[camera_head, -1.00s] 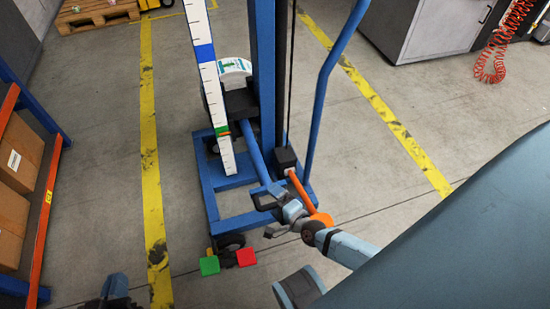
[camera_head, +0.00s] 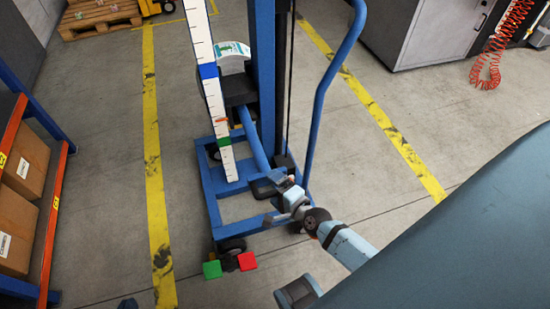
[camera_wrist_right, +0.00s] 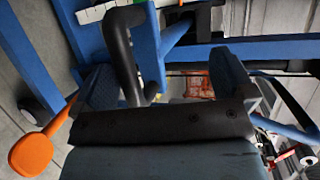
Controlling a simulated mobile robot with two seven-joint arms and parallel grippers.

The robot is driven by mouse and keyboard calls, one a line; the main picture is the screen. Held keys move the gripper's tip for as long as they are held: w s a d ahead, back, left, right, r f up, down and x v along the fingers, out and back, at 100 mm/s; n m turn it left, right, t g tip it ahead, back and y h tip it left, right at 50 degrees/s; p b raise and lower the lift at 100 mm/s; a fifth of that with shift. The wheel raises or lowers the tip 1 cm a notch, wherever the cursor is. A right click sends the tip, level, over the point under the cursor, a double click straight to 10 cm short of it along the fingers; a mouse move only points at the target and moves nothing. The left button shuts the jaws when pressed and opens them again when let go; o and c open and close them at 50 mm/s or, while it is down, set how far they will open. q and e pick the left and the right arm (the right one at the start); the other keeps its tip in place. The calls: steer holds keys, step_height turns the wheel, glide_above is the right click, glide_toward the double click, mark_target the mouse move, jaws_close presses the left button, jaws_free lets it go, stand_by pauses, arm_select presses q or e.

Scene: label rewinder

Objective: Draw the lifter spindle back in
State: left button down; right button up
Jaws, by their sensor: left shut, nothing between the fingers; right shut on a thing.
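The blue lifter (camera_head: 262,70) stands in front of me. Its dark carriage (camera_head: 238,90) bears a label roll (camera_head: 234,49), and a blue bar (camera_head: 255,140) runs from there towards me. I cannot make out the spindle for certain. My right gripper (camera_head: 270,186) is at the near lower part of the mast. It is shut on what looks like a bent black handle, seen in the right wrist view (camera_wrist_right: 121,45); the grip itself is partly hidden. An orange lever end (camera_wrist_right: 32,155) shows at left there. Only a tip of my left gripper (camera_head: 128,303) shows at the bottom edge.
A white scale (camera_head: 212,100) with blue and green bands stands beside the mast; an orange pointer is above the green band. Green (camera_head: 212,270) and red (camera_head: 247,261) pedals are at the lifter's foot. A shelf with boxes (camera_head: 17,228) is at left. Floor to both sides is free.

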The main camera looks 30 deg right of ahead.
steer(key=shift+s+d+r, duration=0.2)
steer(key=shift+r, duration=0.35)
steer(key=shift+s+r, duration=0.4)
steer(key=shift+s, duration=0.45)
steer(key=c, duration=0.6)
arm_select(q)
steer(key=shift+s+r+p, duration=0.15)
steer(key=shift+r+p, duration=1.05)
steer(key=shift+r, duration=0.25)
arm_select(e)
steer(key=shift+f+v, duration=0.25)
steer(key=shift+v, duration=2)
steer(key=shift+f+v, duration=0.2)
steer(key=shift+v, duration=2.1)
steer(key=shift+f+v, duration=0.25)
steer(key=shift+v, duration=2)
steer(key=shift+s+a, duration=0.15)
steer(key=shift+s, duration=0.05)
arm_select(q)
steer(key=shift+r, duration=0.25)
